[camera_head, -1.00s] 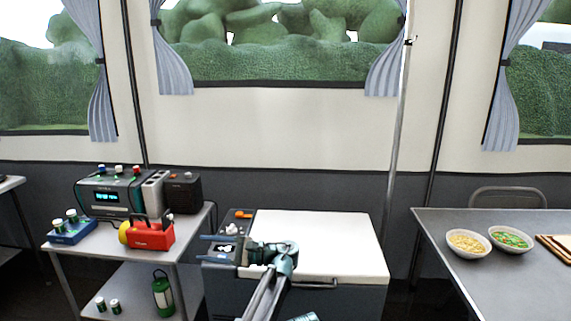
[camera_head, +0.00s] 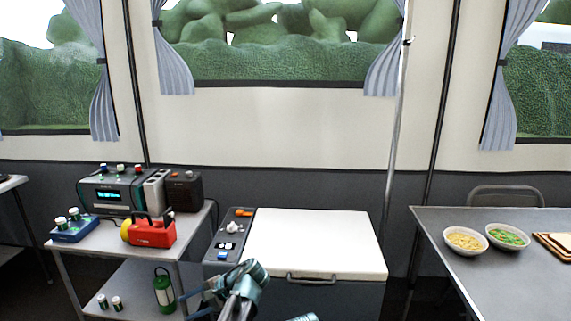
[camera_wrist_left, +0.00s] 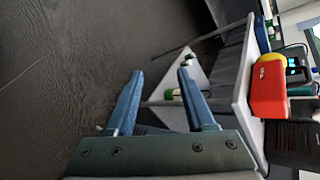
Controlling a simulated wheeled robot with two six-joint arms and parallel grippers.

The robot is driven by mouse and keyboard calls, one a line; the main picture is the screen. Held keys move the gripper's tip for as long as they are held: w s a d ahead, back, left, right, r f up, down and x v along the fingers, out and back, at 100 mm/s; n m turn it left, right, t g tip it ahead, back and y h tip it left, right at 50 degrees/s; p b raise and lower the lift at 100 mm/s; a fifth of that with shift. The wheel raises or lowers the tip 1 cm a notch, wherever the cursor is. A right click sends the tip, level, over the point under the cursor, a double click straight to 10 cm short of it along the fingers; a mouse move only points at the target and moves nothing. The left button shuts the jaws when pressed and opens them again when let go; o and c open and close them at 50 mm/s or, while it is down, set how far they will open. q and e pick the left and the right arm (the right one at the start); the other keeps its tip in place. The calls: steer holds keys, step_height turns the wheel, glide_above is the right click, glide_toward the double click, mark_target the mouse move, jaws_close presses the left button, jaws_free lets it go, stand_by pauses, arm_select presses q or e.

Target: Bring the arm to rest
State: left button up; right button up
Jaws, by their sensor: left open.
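The wrist view looks past the fingers at the dark floor and the cart. My left arm is bent at the bottom edge of the head view. My right gripper does not show.
The chest (camera_head: 312,240) stands shut in the middle. A table (camera_head: 470,285) with two bowls is at right.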

arm_select(q)
steer(key=s+d+f+n+h, duration=0.3)
steer(key=s+f+h, duration=0.3)
steer(key=s+f, duration=0.1)
steer(key=s+d+f+h, duration=0.1)
steer(key=s+d+h, duration=0.1)
steer(key=s+d, duration=0.55)
steer(key=s+d+f+h, duration=0.15)
steer(key=s+d, duration=0.25)
steer(key=d, duration=0.6)
step_height(320, 180, up, 28)
steer(key=p, duration=2.7)
steer(key=shift+w+a+g+p, duration=0.25)
steer(key=shift+g+p, duration=0.1)
steer(key=shift+g, duration=0.05)
steer(key=shift+a, duration=0.1)
